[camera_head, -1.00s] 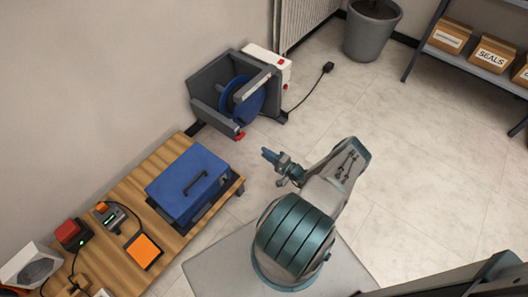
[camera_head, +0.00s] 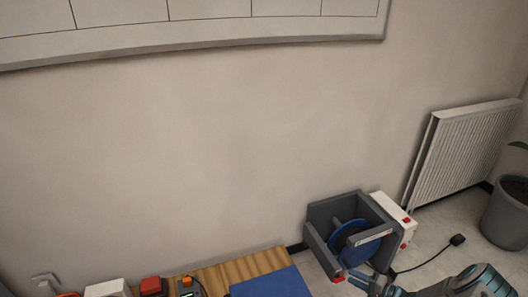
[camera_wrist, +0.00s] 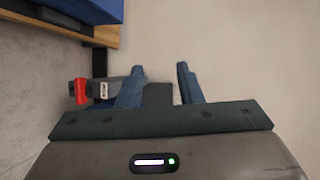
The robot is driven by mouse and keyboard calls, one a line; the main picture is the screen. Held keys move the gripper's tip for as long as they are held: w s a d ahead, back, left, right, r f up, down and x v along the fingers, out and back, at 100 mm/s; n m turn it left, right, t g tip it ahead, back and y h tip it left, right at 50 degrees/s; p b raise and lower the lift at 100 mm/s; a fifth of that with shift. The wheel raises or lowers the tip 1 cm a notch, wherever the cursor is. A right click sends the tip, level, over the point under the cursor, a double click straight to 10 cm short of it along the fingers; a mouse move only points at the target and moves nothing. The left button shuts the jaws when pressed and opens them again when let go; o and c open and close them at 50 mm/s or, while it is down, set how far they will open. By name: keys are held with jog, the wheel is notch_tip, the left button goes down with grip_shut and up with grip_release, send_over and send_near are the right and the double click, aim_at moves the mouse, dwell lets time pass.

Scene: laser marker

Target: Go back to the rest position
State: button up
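My gripper (camera_head: 372,284) shows at the bottom right of the head view, just in front of the grey machine with a blue wheel. In the wrist view my gripper (camera_wrist: 160,85) has its two blue fingers apart with nothing between them. Below the fingers in that view is a dark grey part with a red piece, seen from above and partly hidden by the fingers. My arm is mostly cut off by the bottom edge of the head view.
The wooden table (camera_head: 245,266) with a blue box (camera_head: 272,284) and small devices stands at the bottom. The grey machine (camera_head: 318,220) stands right of it. A radiator (camera_head: 462,150) and a plant pot (camera_head: 508,212) are at the right.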

jog(key=s+a+r+n+g+h+p, duration=0.1)
jog(key=s+a+r+n+g+p, duration=0.2)
jog(key=r, duration=0.9)
jog(key=a+r+n+g+h+p, duration=0.15)
jog(key=a+r+g+p, duration=0.35)
jog(key=r, duration=0.7)
jog(key=s+a+r+n+g+h+p, duration=0.25)
jog(key=a+r, duration=0.25)
jog(key=r, duration=0.8)
jog(key=s+a+r+t+h+p, duration=0.1)
jog(key=s+a+r+h+p, duration=0.1)
jog(key=s+r, duration=0.4)
jog(key=s+a+r+t+h+p, duration=0.1)
jog(key=s+r+p, duration=0.3)
jog(key=r, duration=0.7)
jog(key=s+a+r+t+h+p, duration=0.1)
jog(key=s+a+r+h+p, duration=0.1)
jog(key=s+r, duration=0.7)
jog(key=shift+a+r+n+h+p, duration=0.25)
jog(key=shift+a+n+h+p, duration=0.15)
jog(key=shift+h+p, duration=0.55)
jog(key=shift+o, duration=0.4)
